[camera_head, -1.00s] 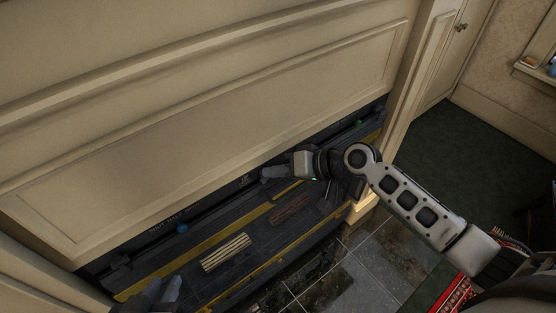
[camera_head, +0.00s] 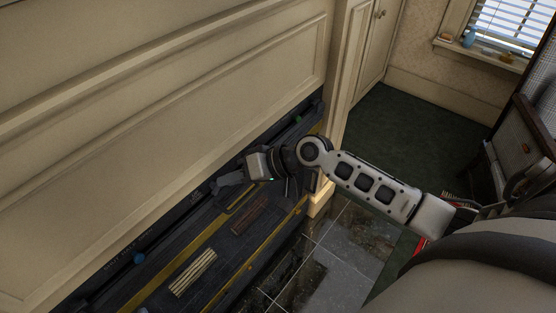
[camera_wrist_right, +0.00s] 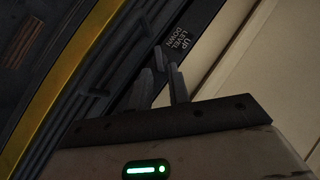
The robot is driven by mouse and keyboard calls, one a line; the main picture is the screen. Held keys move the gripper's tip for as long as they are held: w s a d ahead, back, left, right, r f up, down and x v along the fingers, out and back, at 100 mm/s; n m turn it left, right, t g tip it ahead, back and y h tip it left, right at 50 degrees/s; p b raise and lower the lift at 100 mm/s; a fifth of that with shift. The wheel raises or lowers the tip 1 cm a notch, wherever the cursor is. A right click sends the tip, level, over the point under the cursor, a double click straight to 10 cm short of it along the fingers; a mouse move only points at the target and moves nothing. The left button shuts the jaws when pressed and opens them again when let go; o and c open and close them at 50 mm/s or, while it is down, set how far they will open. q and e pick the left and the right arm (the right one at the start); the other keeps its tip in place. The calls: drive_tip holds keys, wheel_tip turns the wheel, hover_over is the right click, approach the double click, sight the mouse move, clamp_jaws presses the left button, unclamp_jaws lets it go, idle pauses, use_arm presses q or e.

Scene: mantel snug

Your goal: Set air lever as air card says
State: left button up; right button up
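My right gripper (camera_head: 222,184) reaches down to the dark panel of the hearth. In the right wrist view its two fingers (camera_wrist_right: 162,84) are apart, with a slim grey bar (camera_wrist_right: 158,58) at their tips. This bar looks like a lever, but I cannot tell whether the fingers touch it. Beside it a label (camera_wrist_right: 182,42) reads UP, LEVEL, DOWN. A blue knob (camera_head: 138,258) and a green knob (camera_head: 298,119) sit along the same dark strip. I cannot make out an air card.
The cream mantel panel (camera_head: 190,110) overhangs the dark strip. A yellow-edged hearth tray area holds a bundle of pale sticks (camera_head: 193,272) and a brown slatted piece (camera_head: 250,214).

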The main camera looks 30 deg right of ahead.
drive_tip(key=v, duration=1.4)
drive_tip(key=shift+s, duration=0.1)
drive_tip(key=s+a+f+n+t+h+p, duration=0.1)
drive_tip(key=s+a+f+t+h, duration=0.3)
drive_tip(key=s+a+f, duration=0.5)
wheel_tip(320, 180, down, 2)
drive_tip(key=shift+a+f+n+h, duration=0.15)
drive_tip(key=shift+a+n+h, duration=0.35)
drive_tip(key=shift+a+h, duration=0.55)
drive_tip(key=shift+d, duration=0.25)
